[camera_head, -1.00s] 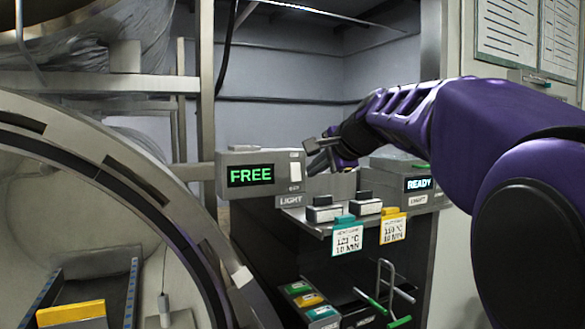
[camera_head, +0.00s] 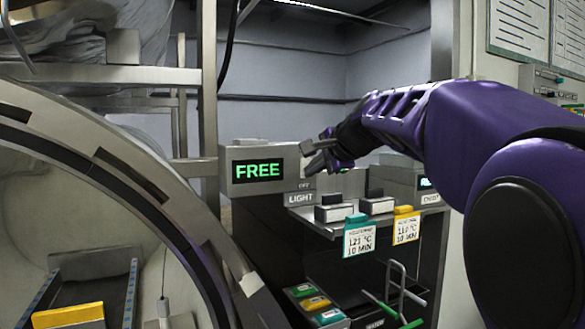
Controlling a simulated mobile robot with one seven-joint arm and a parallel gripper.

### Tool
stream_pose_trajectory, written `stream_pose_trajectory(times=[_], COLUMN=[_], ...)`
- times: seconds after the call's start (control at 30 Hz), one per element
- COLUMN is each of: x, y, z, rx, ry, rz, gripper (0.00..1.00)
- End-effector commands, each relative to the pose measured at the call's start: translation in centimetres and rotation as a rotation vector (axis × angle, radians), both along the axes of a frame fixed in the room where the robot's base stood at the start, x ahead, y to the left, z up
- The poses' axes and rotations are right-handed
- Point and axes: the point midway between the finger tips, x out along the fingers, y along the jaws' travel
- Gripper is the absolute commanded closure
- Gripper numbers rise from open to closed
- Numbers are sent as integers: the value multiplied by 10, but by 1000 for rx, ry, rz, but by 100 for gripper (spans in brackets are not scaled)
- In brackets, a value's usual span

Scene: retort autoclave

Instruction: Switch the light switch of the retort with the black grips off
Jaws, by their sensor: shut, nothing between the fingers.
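The left control box (camera_head: 245,189) has a display (camera_head: 258,170) reading FREE in green. A LIGHT label (camera_head: 299,198) and an OFF marking (camera_head: 304,185) sit at its right end. My gripper (camera_head: 306,160) is shut and empty, with its fingertips at the box's right end, over the place of the white light switch. The switch is hidden behind the fingers, so its position cannot be told; contact cannot be told either. A second control box (camera_head: 395,179) stands to the right, its display partly covered by my arm. I cannot make out which retort has black grips.
A large round retort opening (camera_head: 130,165) fills the left side. Below the boxes, a shelf (camera_head: 335,232) holds small blocks (camera_head: 335,213) and hanging teal (camera_head: 359,238) and yellow (camera_head: 406,227) tags. A green-tipped wire rack (camera_head: 397,290) is lower right.

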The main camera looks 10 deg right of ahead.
Motion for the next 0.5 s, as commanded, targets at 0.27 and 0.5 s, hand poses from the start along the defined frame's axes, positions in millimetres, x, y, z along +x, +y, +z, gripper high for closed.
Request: stream_pose_trajectory(times=[0.27,0.5], x=[3,3], y=[2,2], z=[-2,10], rx=[1,2], ry=[0,-4], rz=[0,0], gripper=[100,100])
